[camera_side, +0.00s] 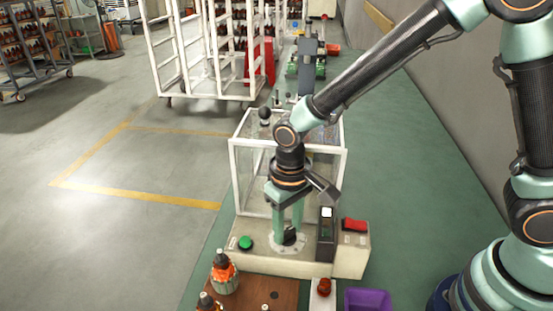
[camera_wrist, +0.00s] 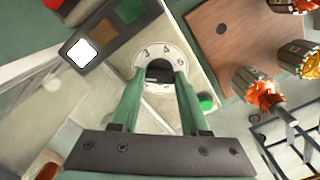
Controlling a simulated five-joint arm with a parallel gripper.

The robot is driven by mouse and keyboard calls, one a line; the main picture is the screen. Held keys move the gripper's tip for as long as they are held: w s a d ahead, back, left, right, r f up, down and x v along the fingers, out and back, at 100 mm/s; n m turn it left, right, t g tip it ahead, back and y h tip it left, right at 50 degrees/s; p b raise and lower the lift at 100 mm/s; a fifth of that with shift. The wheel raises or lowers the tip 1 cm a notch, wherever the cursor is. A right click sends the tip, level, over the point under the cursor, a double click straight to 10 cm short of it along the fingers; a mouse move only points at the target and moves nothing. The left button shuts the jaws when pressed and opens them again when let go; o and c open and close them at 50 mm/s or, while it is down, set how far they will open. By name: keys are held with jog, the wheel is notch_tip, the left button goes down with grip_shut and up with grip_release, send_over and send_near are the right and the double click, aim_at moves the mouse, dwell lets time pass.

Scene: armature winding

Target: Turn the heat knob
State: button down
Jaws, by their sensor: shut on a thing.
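The heat knob (camera_side: 290,235) is a small black knob on a round pale numbered dial (camera_side: 276,247), set on top of the cream machine base. In the wrist view the black knob (camera_wrist: 159,70) sits at the dial's centre, with the dial (camera_wrist: 147,55) and a few dark numerals showing above it. My gripper (camera_side: 288,230) points straight down over the dial. In the wrist view its two green fingers (camera_wrist: 156,78) stand on either side of the knob and are shut on it. The fingers hide part of the knob and the lower dial.
A dark panel with a lit white square (camera_side: 326,212) stands right of the dial, beside a red switch (camera_side: 355,225). A green button (camera_side: 245,243) is at left. A clear-walled enclosure (camera_side: 232,165) rises behind. Armatures (camera_side: 223,272) stand on a brown board (camera_side: 255,291); a purple bin (camera_side: 367,299) is at front right.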

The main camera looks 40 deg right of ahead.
aim_at(287, 231)
dwell(0.3)
jog(key=shift+c, duration=2)
grip_release()
notch_tip(287, 231, up, 12)
